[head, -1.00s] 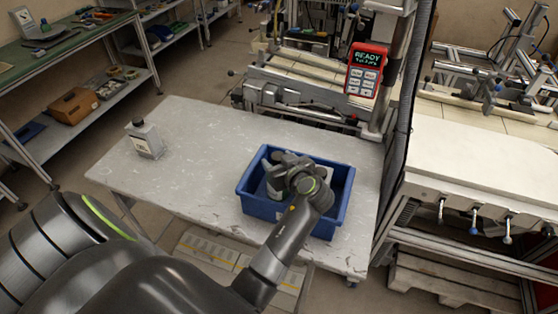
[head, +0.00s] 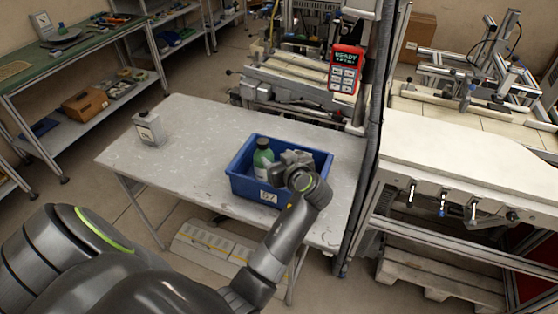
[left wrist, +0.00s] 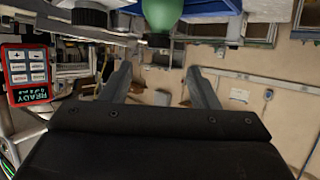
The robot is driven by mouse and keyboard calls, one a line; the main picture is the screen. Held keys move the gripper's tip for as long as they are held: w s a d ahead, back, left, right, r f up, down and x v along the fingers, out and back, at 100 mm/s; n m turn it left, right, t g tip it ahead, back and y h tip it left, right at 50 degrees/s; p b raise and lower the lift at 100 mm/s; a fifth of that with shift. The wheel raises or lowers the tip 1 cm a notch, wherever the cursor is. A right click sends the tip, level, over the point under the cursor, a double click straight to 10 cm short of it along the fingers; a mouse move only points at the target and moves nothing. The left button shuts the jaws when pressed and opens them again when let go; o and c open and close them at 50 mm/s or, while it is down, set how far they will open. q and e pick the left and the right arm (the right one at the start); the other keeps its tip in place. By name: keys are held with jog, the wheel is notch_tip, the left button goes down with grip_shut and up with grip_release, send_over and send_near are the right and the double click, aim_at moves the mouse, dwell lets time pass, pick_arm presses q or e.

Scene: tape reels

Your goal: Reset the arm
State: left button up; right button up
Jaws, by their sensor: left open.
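My left gripper (head: 286,160) is over the blue crate (head: 240,187) on the grey table, at the right of a bottle with a green top (head: 262,155) that stands in the crate. In the left wrist view my left gripper's two fingers (left wrist: 162,85) are spread, with nothing between them. The green part of the bottle (left wrist: 162,12) shows at that view's top edge, beyond the fingertips and apart from them. The right part of the crate's inside is hidden by my gripper and wrist. My right gripper is not in view.
A red handheld panel (head: 346,70) hangs by a post behind the table. A white workbench (head: 470,150) is at the right. The table's left half is mostly clear.

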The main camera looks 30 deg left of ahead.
pick_arm(q)
jog(key=s+a+f+m+g+h, duration=0.1)
jog(key=s+a+f+m+h, duration=0.15)
jog(key=s+f, duration=0.45)
jog(key=s+a+f+m+g+h, duration=0.1)
jog(key=s+f+m+h, duration=0.15)
jog(key=s, duration=0.75)
jog(key=s+d+m+g+h, duration=0.1)
jog(key=s+d+m+h, duration=0.2)
jog(key=s, duration=0.5)
jog(key=s+d+m+g+h, duration=0.1)
jog(key=s+d+m+h, duration=0.15)
jog(key=s, duration=0.45)
notch_tip(320, 180, down, 27)
jog(key=a+g+b, duration=0.1)
jog(key=a+b, duration=0.1)
jog(key=b, duration=0.1)
jog(key=s+d+f+b, duration=0.1)
jog(key=s+f, duration=0.6)
jog(key=f, duration=0.2)
jog(key=s+f+g+b, duration=0.1)
jog(key=s+f+b, duration=0.1)
jog(key=s+f, duration=0.6)
notch_tip(320, 180, down, 2)
jog(key=shift+d+f, duration=0.2)
jog(key=shift+d, duration=0.2)
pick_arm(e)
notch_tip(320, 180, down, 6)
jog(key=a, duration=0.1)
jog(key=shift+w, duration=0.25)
